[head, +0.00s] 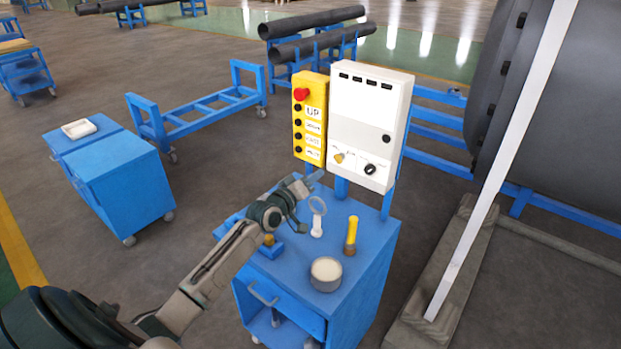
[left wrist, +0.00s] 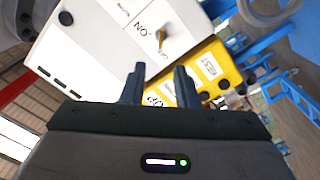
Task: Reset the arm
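My left arm (head: 215,265) reaches in from the lower left of the head view. Its gripper (head: 314,180) is raised above the blue cart (head: 350,285), in front of the lower edges of the yellow button box (head: 311,118) and the white control box (head: 366,120). In the left wrist view the two dark fingers (left wrist: 160,82) stand apart with nothing between them. Behind them show the white box (left wrist: 95,45) and the yellow box (left wrist: 212,72), tilted in the picture. I cannot tell the exact gap from fingers to boxes. My right gripper is in neither view.
On the cart stand a round tin (head: 326,274), a yellow-handled tool (head: 351,235) and a white ring-topped item (head: 317,217). A blue cabinet (head: 125,185) stands at left. A large dark shell (head: 560,110) and a pale slanted bar (head: 505,160) bound the right side.

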